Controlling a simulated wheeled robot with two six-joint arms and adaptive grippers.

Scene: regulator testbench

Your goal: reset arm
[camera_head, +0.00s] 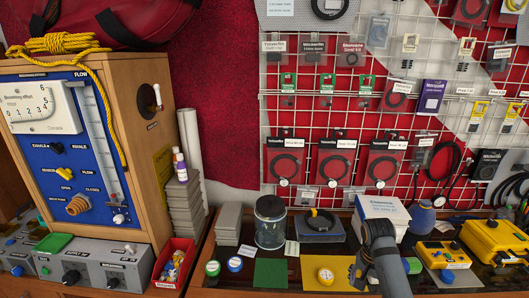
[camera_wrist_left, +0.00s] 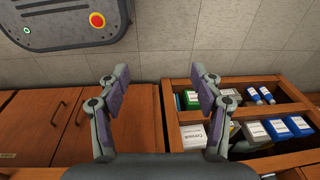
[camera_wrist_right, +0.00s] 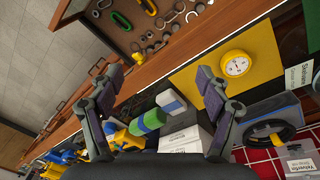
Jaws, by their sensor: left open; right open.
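My left gripper (camera_wrist_left: 160,88) is open and empty in the left wrist view. Its two purple-padded fingers stand apart in front of wooden cabinets and a pale tiled wall. My right gripper (camera_wrist_right: 158,88) is open in the right wrist view, fingers spread, with nothing held between the pads. It faces the bench, with a yellow mat (camera_wrist_right: 203,48) and a white-faced round gauge or cap (camera_wrist_right: 236,65) beyond its right finger. In the head view a grey part of my right arm (camera_head: 381,262) reaches over the bench at the lower right. My left arm is not in that view.
The bench holds a glass jar (camera_head: 270,223), a green mat (camera_head: 270,273), a white box (camera_head: 382,214) and yellow cases (camera_head: 494,240). A blue test panel (camera_head: 75,150) stands left. An open wooden drawer (camera_wrist_left: 255,112) with boxes lies right of my left gripper.

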